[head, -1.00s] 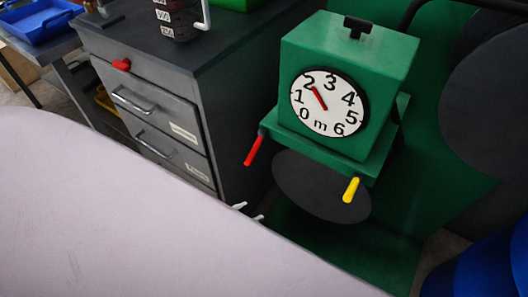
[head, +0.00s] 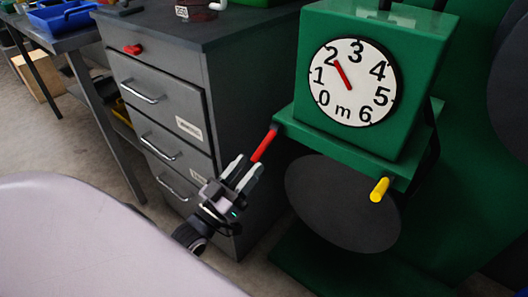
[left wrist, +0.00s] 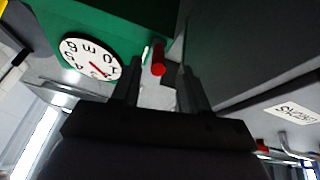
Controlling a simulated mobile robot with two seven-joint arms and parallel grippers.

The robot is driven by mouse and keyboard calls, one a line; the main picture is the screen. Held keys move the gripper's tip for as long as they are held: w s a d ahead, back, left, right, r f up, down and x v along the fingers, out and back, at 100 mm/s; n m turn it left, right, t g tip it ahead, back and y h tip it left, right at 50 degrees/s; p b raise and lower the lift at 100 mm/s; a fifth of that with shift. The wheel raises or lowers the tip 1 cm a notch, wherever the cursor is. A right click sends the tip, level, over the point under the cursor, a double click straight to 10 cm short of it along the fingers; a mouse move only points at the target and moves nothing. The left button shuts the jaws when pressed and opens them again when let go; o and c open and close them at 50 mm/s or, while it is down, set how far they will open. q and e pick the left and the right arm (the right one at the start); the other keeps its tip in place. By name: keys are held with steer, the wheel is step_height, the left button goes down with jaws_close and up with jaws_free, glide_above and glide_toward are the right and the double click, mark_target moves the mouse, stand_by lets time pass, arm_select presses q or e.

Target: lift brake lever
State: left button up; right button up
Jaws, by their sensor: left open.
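The green machine (head: 385,22) carries a white dial with a red pointer near 2. A red lever (head: 264,146) sticks out from its left side and slants down to the left. A yellow lever (head: 379,189) sticks out at the lower right. The task's brake lever is not labelled, so I cannot tell which it is. My left gripper (head: 243,172) is open at the red lever's lower end. In the left wrist view the red lever (left wrist: 158,68) shows end-on ahead, between the open fingers. I cannot tell whether they touch it. My right gripper is not in view.
A grey drawer cabinet (head: 230,95) with a red knob stands close left of the machine. A dark round disc (head: 340,205) sits under the dial box. A blue tray (head: 62,17) lies on a bench at the far left. Floor is free between bench and cabinet.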

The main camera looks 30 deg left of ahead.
mark_target(264, 148)
arm_select(q)
steer(key=shift+x, duration=3.35)
jaws_close()
